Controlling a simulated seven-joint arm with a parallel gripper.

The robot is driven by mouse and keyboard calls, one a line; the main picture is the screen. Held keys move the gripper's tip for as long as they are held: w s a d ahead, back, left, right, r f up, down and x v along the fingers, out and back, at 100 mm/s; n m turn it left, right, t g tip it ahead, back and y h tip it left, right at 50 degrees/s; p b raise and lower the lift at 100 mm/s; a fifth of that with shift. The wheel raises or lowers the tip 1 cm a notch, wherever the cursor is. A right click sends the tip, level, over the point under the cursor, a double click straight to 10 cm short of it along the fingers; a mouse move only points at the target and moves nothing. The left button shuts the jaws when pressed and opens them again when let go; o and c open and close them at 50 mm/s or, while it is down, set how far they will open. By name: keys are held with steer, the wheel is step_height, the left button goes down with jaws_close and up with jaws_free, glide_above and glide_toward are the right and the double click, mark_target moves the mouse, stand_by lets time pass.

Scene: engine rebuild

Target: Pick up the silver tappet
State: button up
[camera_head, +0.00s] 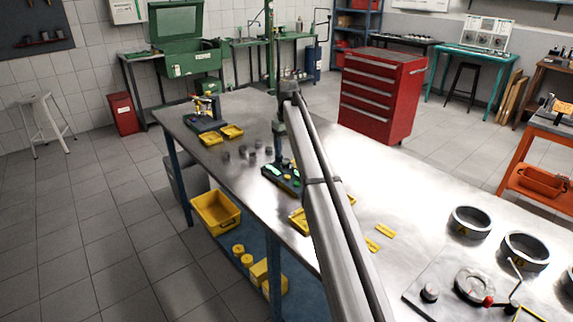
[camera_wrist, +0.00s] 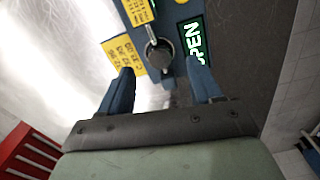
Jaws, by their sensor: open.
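Several small grey cylinders stand loose on the steel workbench in the head view, and one of them is this grey cylinder (camera_head: 243,152); I cannot tell which is the silver tappet. My gripper (camera_wrist: 160,66) is open, its two blue fingers apart. In the wrist view a dark round-topped piece (camera_wrist: 158,52) with a thin rod lies just beyond and between the fingertips; I cannot tell if it is a tappet or a knob. In the head view my gripper is above a dark fixture (camera_head: 291,185) with green labels, and my arm hides part of the bench.
The fixture's green OPEN label (camera_wrist: 192,43) and a yellow printed plate (camera_wrist: 124,54) flank the fingertips. Yellow trays (camera_head: 211,139) and a small stand (camera_head: 205,122) are at the bench's far end. Metal rings (camera_head: 470,221) stand at the right.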

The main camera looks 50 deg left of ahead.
mark_target(287, 161)
steer(key=shift+a+f, duration=0.2)
steer(key=shift+f, duration=2.35)
steer(key=shift+c, duration=0.3)
jaws_close()
steer(key=shift+r, duration=0.2)
